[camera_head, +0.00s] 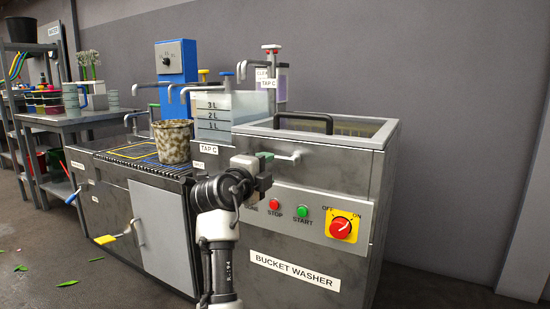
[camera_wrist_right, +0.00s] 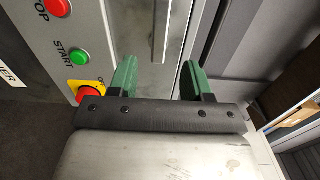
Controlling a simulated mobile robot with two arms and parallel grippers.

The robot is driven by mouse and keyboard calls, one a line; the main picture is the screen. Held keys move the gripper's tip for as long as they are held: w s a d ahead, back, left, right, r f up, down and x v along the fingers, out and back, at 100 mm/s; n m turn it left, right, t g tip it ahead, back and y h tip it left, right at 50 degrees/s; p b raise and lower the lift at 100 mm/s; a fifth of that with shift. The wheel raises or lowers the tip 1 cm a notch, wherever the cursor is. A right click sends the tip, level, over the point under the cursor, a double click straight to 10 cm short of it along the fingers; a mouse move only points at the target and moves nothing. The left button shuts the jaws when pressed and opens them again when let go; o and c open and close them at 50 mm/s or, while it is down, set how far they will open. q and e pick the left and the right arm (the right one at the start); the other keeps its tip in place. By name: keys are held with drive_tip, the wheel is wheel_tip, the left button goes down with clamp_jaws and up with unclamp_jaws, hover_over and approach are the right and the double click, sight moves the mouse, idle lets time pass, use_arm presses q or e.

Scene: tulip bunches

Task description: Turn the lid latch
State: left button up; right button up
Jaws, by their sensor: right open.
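The lid latch is a short pale lever (camera_head: 288,156) on the upper front of the bucket washer (camera_head: 300,245), below the lid (camera_head: 345,128). The lever lies roughly level. My right gripper (camera_head: 264,168) is at its left end, partly hiding it. In the right wrist view my right gripper's two green fingers (camera_wrist_right: 158,78) are open and well apart. A narrow pale strip shows between and beyond them, perhaps the lever; contact cannot be told. The lid looks shut. My left gripper is not in view.
Below the latch are a red STOP button (camera_head: 274,204), a green START button (camera_head: 303,215) and a red knob on a yellow plate (camera_head: 341,228). A black lid handle (camera_head: 303,120) rises above. A mottled bucket (camera_head: 173,142) stands on the left counter.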

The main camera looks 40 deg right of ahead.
drive_tip(key=shift+v, duration=1.3)
